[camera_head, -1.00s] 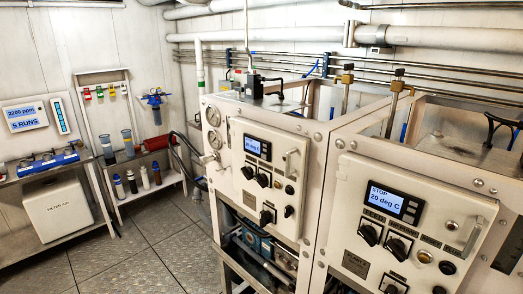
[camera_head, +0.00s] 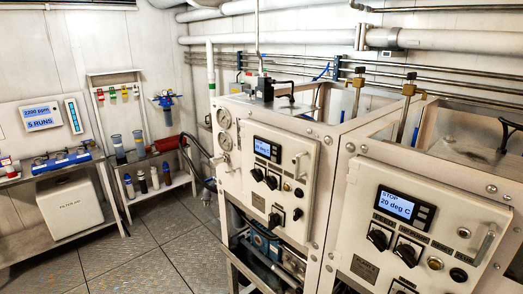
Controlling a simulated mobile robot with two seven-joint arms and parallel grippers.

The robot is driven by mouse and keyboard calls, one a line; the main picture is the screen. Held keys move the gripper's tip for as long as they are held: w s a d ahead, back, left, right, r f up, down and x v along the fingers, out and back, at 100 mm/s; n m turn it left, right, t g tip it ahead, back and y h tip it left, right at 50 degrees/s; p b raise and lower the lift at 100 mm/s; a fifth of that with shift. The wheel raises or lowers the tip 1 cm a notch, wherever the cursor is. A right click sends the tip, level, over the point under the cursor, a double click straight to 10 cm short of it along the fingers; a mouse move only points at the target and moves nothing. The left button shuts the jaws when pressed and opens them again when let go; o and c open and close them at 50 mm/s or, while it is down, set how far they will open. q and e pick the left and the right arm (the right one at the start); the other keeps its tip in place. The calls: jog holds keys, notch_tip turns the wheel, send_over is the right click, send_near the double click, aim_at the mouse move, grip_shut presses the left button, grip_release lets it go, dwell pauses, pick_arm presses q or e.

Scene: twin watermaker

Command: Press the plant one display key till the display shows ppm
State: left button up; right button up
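Two cream plant cabinets stand side by side. The nearer right cabinet's display (camera_head: 404,206) is lit blue and reads "STOP" and "20 deg C", with small dark keys (camera_head: 424,214) at its right edge. The farther cabinet's display (camera_head: 267,149) is also lit blue, in a dark frame, but its text is too small to read. Neither gripper is in view.
Black knobs (camera_head: 377,240) sit below the near display, and a bar handle (camera_head: 485,243) is at its right. At left, a wall screen (camera_head: 41,117) reads "2200 ppm" and "5 RUNS". Shelves with bottles (camera_head: 142,182) stand along the wall. The tiled floor (camera_head: 150,250) is clear.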

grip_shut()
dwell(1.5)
